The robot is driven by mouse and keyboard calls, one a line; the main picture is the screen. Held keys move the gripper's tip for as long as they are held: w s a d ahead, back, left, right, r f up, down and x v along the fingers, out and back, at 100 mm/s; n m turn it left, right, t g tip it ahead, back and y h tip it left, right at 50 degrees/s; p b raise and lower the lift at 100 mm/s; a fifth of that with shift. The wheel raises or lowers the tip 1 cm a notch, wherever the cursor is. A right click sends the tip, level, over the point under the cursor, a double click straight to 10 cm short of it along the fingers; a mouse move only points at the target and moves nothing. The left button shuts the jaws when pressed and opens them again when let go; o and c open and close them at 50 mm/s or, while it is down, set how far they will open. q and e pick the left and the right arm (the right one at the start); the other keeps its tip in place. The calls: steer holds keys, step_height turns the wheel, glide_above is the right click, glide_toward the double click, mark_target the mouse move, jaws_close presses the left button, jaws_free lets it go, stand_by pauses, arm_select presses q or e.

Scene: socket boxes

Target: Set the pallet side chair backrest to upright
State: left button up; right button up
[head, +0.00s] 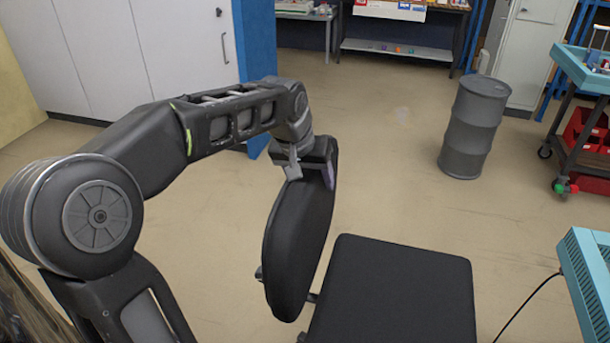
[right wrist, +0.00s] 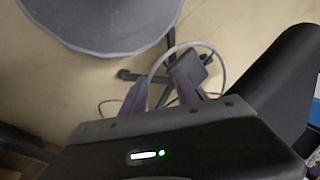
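The black chair shows low in the middle of the head view. Its flat seat (head: 395,292) is at the right, and its padded backrest (head: 293,250) rises along the seat's left side, its top farther right than its bottom in the picture. My left gripper (head: 322,168) is at the backrest's upper end, seemingly touching it; whether its fingers are closed on it is hidden. My right gripper (right wrist: 160,92) is out of the head view. In the right wrist view its two dark purple fingers are apart with nothing visible held between them.
A grey drum (head: 473,128) stands behind at the right. A cart with red bins (head: 583,130) and a turquoise box (head: 590,270) are at the right side. White cabinets (head: 170,50) stand at the back left. Open floor (head: 400,190) lies behind the chair. A dark rounded surface (right wrist: 100,18) shows in the right wrist view.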

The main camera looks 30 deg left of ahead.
mark_target(306, 171)
arm_select(q)
steer(key=shift+o, duration=1.4)
steer(key=shift+d+f, duration=0.15)
steer(key=shift+d, duration=0.15)
steer(key=shift+w+a, duration=0.1)
steer(key=shift+a+r, duration=0.1)
steer(key=shift+r, duration=0.3)
steer(key=v, duration=0.7)
